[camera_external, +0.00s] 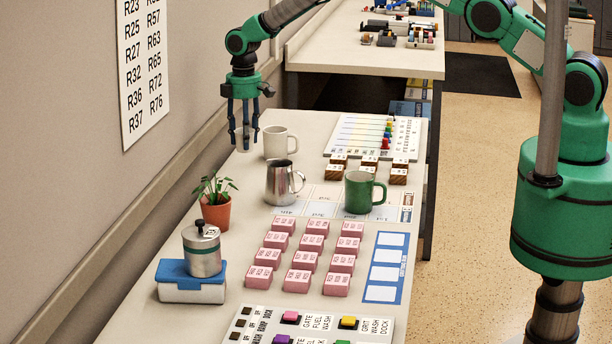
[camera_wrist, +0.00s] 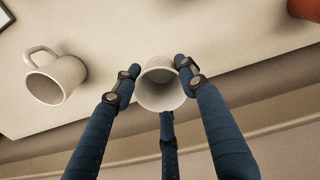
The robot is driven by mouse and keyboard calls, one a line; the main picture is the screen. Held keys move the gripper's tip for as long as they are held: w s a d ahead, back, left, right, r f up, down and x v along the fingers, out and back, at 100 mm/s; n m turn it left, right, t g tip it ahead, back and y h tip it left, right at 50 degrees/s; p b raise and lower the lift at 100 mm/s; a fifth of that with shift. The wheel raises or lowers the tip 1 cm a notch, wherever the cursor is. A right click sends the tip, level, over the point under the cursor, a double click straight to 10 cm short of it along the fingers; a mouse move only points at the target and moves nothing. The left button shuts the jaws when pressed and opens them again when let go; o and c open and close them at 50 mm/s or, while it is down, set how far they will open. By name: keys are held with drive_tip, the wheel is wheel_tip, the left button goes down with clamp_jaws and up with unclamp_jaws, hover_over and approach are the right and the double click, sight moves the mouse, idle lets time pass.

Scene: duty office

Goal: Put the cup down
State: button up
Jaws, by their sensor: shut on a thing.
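My gripper (camera_external: 245,142) has dark blue fingers shut on a small pale grey-white cup (camera_external: 243,132). It hangs near the wall-side edge of the table, left of a white mug. In the wrist view the cup (camera_wrist: 160,90) sits upright between three fingers, its open mouth facing the camera and its inside looking empty. There my gripper (camera_wrist: 157,80) and the cup overlap the table edge. I cannot tell how far the cup's base is from the table. The white mug (camera_external: 279,142) stands to its right; it also shows at left in the wrist view (camera_wrist: 60,78).
A steel pitcher (camera_external: 281,184), a green mug (camera_external: 358,193) and a potted plant (camera_external: 215,211) stand nearby. Several pink blocks (camera_external: 302,258), wooden blocks (camera_external: 368,168) and a steel canister (camera_external: 203,252) occupy the table (camera_external: 255,190). A wall rail (camera_external: 150,190) runs alongside.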

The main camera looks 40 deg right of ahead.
drive_tip(key=shift+f, duration=3.1)
drive_tip(key=shift+f, duration=0.15)
drive_tip(key=shift+f, duration=1.75)
drive_tip(key=shift+f, duration=0.15)
drive_tip(key=o, duration=0.7)
drive_tip(key=shift+r, duration=0.2)
